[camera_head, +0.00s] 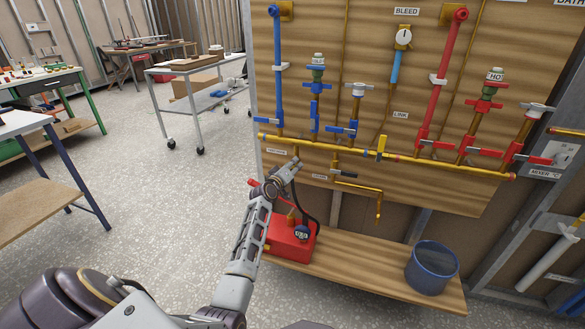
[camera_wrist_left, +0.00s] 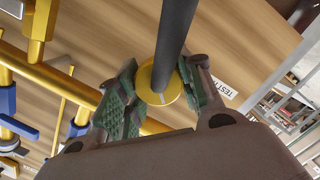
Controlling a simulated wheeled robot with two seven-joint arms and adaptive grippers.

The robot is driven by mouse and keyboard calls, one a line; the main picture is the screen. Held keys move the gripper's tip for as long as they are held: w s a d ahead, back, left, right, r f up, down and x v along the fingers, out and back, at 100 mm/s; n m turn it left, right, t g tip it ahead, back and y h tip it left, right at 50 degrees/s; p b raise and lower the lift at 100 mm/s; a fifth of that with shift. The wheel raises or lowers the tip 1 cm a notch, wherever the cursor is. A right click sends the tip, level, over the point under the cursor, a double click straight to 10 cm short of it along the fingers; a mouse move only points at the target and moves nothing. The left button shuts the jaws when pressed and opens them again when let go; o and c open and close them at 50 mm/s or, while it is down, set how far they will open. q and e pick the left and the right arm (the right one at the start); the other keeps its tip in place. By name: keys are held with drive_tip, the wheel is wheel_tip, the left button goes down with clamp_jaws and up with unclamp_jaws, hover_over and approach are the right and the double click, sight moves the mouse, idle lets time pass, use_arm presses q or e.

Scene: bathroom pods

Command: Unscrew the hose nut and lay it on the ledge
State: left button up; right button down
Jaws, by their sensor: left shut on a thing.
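My left gripper (camera_head: 288,172) reaches up to the lower left of the pipe board, under the long brass pipe. In the left wrist view its two green-padded fingers stand either side of the round brass hose nut (camera_wrist_left: 150,88) and are shut on it. The black hose (camera_wrist_left: 175,38) runs from the nut across that view. In the head view the hose (camera_head: 315,205) hangs down to the red pump box with a gauge (camera_head: 283,243). The nut is hidden there behind my gripper. The wooden ledge (camera_head: 350,266) runs below the board. My right gripper is not in view.
A blue bucket (camera_head: 432,270) stands at the ledge's right end. The ledge is clear between box and bucket. A brass spout (camera_head: 378,208) hangs above it. Blue and red valves line the board (camera_head: 345,20) above. A trolley (camera_head: 190,75) stands behind on the left.

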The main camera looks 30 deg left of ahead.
use_arm(q)
drive_tip(key=shift+n, duration=0.5)
drive_tip(key=shift+a+f+n+t, duration=0.1)
drive_tip(key=shift+n+t, duration=0.3)
drive_tip(key=shift+n, duration=1.2)
drive_tip(key=n+b, duration=0.1)
drive_tip(key=n, duration=0.2)
